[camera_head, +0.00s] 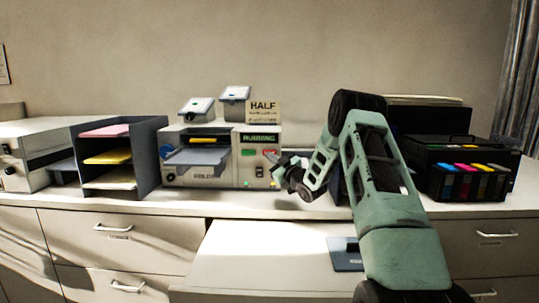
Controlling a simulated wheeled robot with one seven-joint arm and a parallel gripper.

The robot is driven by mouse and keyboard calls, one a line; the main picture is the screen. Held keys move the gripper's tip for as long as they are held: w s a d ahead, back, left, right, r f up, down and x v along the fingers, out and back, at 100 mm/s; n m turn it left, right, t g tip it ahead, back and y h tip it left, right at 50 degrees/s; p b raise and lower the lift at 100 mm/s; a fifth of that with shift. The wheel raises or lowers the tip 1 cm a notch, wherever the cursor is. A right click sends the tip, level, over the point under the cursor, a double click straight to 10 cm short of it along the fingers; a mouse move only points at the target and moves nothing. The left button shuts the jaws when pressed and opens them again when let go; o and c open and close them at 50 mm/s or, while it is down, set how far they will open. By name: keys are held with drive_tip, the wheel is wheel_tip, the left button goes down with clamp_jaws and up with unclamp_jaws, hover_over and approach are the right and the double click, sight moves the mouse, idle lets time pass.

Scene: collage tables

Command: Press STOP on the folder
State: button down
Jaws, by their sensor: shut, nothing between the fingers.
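The folder (205,173) is a pale machine on the counter, left of my arm, with a grey tray of paper at its front. Its display (259,138) is lit and reads "RUNNING". Below the display are a green button (248,152) and a red button (270,152); any lettering on them is too small to read. My gripper (277,161) is shut and empty at the right side of the folder's front, close to the red button. I cannot tell whether it touches the button.
A sign reading "HALF" (263,108) stands on top of the folder. A dark paper rack (148,155) with coloured sheets is to its left. A black printer-like unit with coloured cartridges (468,180) is to the right. An open drawer (265,250) juts out below.

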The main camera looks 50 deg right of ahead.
drive_tip(key=shift+w+d+f+b, duration=0.1)
drive_tip(key=shift+w+d+b, duration=0.1)
drive_tip(key=shift+b, duration=0.15)
idle(0.5)
drive_tip(key=shift+d, duration=0.1)
drive_tip(key=shift+w, duration=0.1)
drive_tip(key=shift+w+d+b, duration=0.3)
drive_tip(key=shift+d+b, duration=0.1)
drive_tip(key=shift+b, duration=0.1)
idle(0.6)
drive_tip(key=shift+s+a, duration=0.1)
drive_tip(key=shift+a, duration=0.05)
drive_tip(key=shift+s+a+b, duration=0.4)
drive_tip(key=shift+s+a, duration=0.1)
drive_tip(key=shift+a, duration=0.05)
idle(0.3)
drive_tip(key=s+a+b, duration=0.2)
drive_tip(key=s+a, duration=0.1)
drive_tip(key=shift+s+a, duration=0.1)
drive_tip(key=shift+a, duration=0.3)
